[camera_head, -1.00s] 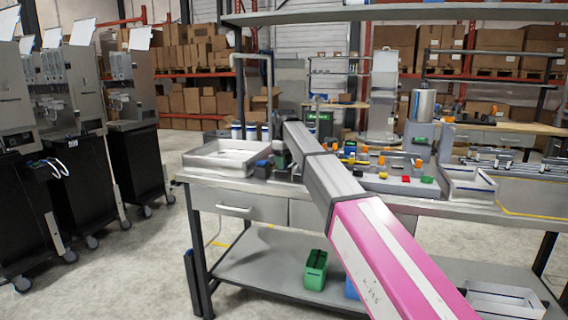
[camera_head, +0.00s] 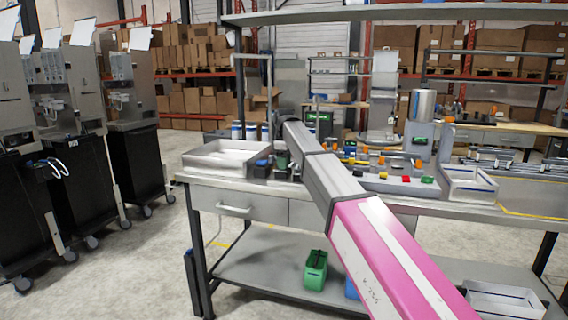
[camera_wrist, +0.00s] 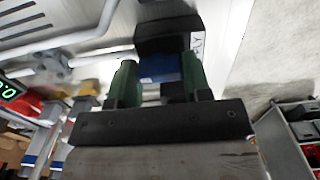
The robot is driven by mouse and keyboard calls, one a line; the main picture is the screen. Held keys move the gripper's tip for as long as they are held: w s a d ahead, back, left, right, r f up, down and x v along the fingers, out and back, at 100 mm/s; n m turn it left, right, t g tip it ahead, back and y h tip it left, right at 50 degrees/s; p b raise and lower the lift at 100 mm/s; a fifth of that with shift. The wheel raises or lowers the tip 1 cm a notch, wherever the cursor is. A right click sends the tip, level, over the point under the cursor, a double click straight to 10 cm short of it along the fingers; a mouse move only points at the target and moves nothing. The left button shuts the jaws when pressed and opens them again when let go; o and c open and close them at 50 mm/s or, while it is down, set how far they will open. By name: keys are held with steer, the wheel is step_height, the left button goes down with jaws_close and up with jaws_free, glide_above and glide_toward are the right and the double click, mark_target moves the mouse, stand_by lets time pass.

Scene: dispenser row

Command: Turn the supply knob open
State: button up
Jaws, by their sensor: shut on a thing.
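The supply knob is blue (camera_wrist: 158,70) and sits on a black housing (camera_wrist: 165,30) with a white label, of which the letters "LY" show. My gripper (camera_wrist: 160,64) has its two green fingers on either side of the knob and is shut on it. How far the knob is turned cannot be told, since the fingers and housing cover part of it. In the head view, my arm reaches to the left part of the workbench (camera_head: 300,193) and hides most of the gripper and what it holds.
A grey tray (camera_head: 217,160) stands left of the arm's end, with a small blue-topped dark block (camera_head: 262,168) beside it. Coloured fittings and a white tray (camera_head: 468,188) lie to the right. A green bin (camera_head: 315,271) is on the lower shelf.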

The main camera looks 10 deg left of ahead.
steer(key=o, duration=0.9)
step_height(320, 180, up, 10)
steer(key=shift+f, duration=0.2)
steer(key=shift+r, duration=0.65)
